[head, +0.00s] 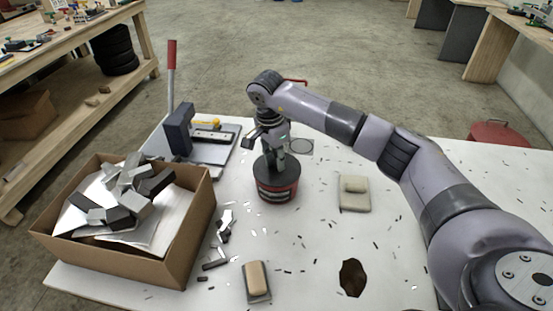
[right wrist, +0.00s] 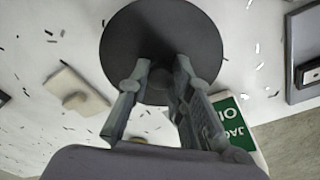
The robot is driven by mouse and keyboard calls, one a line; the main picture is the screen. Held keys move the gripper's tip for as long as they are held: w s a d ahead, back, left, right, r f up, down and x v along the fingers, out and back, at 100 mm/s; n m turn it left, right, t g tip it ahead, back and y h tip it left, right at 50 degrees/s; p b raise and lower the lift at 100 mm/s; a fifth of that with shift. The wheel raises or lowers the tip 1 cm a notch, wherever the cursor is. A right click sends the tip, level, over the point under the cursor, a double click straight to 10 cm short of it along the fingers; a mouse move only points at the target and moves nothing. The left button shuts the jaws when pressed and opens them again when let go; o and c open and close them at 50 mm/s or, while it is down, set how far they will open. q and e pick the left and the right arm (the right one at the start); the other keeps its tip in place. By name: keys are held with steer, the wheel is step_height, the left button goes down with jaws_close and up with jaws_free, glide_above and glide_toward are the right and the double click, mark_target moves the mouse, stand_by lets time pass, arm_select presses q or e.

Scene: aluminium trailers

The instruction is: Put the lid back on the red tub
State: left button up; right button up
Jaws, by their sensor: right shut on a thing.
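The red tub (head: 277,192) stands upright on the white table, with a dark band around its side. The dark round lid (head: 265,171) is at its top, looking level; whether it is fully seated or just above the rim I cannot tell. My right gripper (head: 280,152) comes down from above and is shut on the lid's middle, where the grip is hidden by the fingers. In the right wrist view the lid (right wrist: 200,35) lies beyond the two fingers (right wrist: 158,75) and hides the tub. My left gripper is not in view.
A cardboard box (head: 178,245) of metal offcuts stands left. Behind it is a grey-based machine (head: 210,152) with a red-handled lever (head: 172,75). A beige pad (head: 355,203) lies right of the tub, a tan block (head: 257,276) in front. Small metal chips litter the table.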

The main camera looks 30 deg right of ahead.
steer(key=o, duration=1)
steer(key=shift+o, duration=0.7)
steer(key=o, duration=0.4)
steer(key=shift+c, duration=0.2)
steer(key=shift+r+p, duration=2)
steer(key=shift+r, duration=1.45)
steer(key=shift+c, duration=0.4)
